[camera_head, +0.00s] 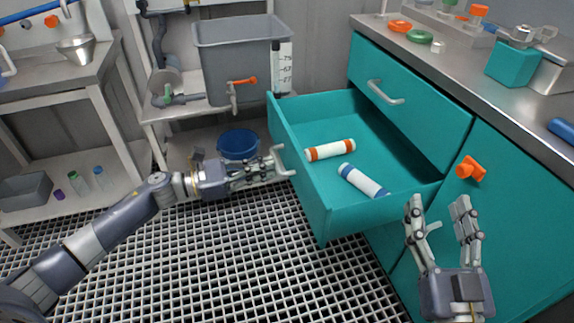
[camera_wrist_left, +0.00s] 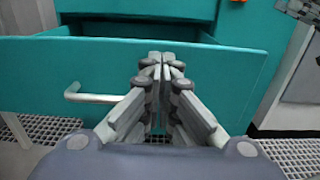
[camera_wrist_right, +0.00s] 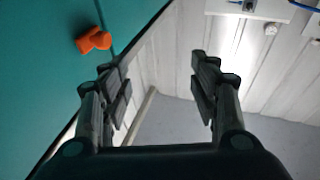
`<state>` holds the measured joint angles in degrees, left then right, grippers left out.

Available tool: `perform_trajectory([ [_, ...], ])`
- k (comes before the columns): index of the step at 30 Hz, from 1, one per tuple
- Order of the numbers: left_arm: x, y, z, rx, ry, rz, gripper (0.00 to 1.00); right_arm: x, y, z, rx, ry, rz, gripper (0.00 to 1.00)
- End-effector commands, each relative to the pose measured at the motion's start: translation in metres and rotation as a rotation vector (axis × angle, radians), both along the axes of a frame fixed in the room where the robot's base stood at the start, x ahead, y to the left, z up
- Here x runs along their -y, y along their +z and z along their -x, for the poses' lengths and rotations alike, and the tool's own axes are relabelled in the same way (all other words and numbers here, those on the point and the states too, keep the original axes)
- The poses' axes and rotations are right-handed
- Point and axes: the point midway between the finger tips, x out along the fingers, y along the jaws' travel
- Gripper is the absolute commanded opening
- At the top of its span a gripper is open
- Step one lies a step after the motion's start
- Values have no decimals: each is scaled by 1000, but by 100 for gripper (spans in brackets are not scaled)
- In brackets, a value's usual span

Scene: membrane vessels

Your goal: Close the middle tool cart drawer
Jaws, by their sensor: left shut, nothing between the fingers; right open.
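The open teal drawer (camera_head: 318,210) stands out from the teal cart in the head view, below a shut upper drawer (camera_head: 408,95). Two white rolls lie inside it, one with orange ends (camera_head: 330,150) and one with blue ends (camera_head: 362,181). My left gripper (camera_head: 282,166) is shut and empty, at the drawer's front by its grey handle (camera_head: 284,160). In the left wrist view its fingertips (camera_wrist_left: 162,62) are before the drawer front (camera_wrist_left: 225,75), right of the handle (camera_wrist_left: 90,97); contact is unclear. My right gripper (camera_head: 438,208) is open and empty, in front of the cart's lower door.
An orange knob (camera_head: 470,169) sticks out of the cart door near my right gripper. A grey tank (camera_head: 240,55) with an orange-handled tap stands on a bench behind. A blue bucket (camera_head: 238,144) is under it. The grated floor left of the drawer is clear.

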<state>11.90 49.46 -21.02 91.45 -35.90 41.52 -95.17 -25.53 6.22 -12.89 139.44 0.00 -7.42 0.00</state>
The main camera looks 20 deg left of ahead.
Motion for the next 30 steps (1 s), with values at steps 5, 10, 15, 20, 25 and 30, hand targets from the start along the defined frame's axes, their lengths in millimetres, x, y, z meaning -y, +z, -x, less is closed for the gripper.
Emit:
perform_trajectory([
  [5, 27, 0, -19, 2, 0, 1, 0, -1, 11, 3, 61, 3, -17, 56],
  [10, 41, 0, -29, -1, 1, 2, 0, -1, 19, 6, 101, 7, -28, 56],
  [15, 46, -1, -32, -2, 2, 0, 0, -1, 22, 7, 118, 7, -32, 56],
  [20, 46, -1, -32, -3, 2, 1, 0, -1, 22, 7, 117, 7, -33, 56],
  [25, 47, -1, -32, -3, 2, 1, 0, -1, 22, 7, 118, 7, -32, 56],
  [30, 53, 0, -37, 0, 1, 1, 0, -1, 23, 8, 127, 7, -36, 56],
])
